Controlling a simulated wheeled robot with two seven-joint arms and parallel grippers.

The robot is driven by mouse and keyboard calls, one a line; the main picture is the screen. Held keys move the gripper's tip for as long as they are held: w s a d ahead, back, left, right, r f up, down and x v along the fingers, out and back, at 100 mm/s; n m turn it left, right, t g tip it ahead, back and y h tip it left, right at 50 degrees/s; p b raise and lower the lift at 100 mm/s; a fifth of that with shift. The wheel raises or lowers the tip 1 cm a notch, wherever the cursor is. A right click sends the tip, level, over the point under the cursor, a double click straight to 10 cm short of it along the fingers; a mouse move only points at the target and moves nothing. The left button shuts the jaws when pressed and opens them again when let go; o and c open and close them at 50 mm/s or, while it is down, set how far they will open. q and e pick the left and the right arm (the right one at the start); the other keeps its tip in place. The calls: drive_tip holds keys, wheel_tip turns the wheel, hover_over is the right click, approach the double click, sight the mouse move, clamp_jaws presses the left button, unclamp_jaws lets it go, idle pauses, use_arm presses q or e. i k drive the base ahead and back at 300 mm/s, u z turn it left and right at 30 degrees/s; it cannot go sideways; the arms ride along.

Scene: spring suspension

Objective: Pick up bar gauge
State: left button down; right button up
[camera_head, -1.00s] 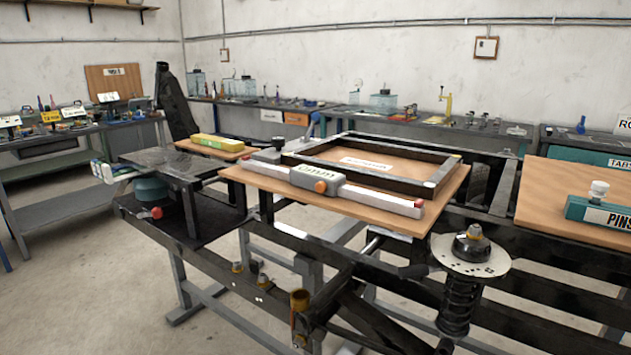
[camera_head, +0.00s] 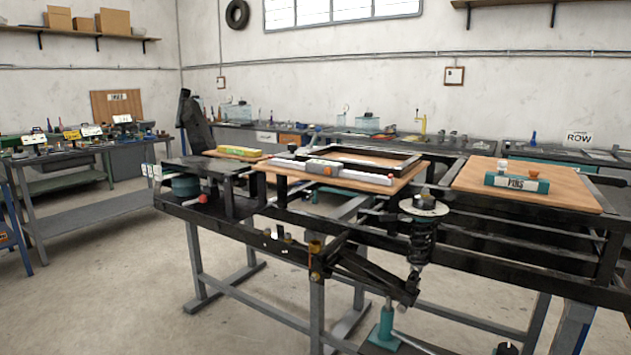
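The bar gauge (camera_head: 362,175), as I take it, is a long white bar with a grey middle housing, an orange knob and a red end. It lies flat along the near edge of a wooden board (camera_head: 402,184) on the black test frame. A black rectangular frame (camera_head: 408,155) lies on the same board just behind it. Neither of my grippers is in view.
A teal PINS block (camera_head: 517,183) sits on another wooden board (camera_head: 467,177) at right. A spring and damper (camera_head: 421,245) stands at the frame's near side. Benches with tools line the walls. The concrete floor (camera_head: 110,300) is clear at front left.

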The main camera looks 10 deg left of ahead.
sight(313, 166)
drive_tip(key=u, duration=0.7)
drive_tip(key=i, duration=0.6)
drive_tip(key=u, duration=0.75)
drive_tip(key=i, duration=0.95)
drive_tip(key=z, duration=0.7)
drive_tip(key=i, duration=0.65)
drive_tip(key=z, duration=0.5)
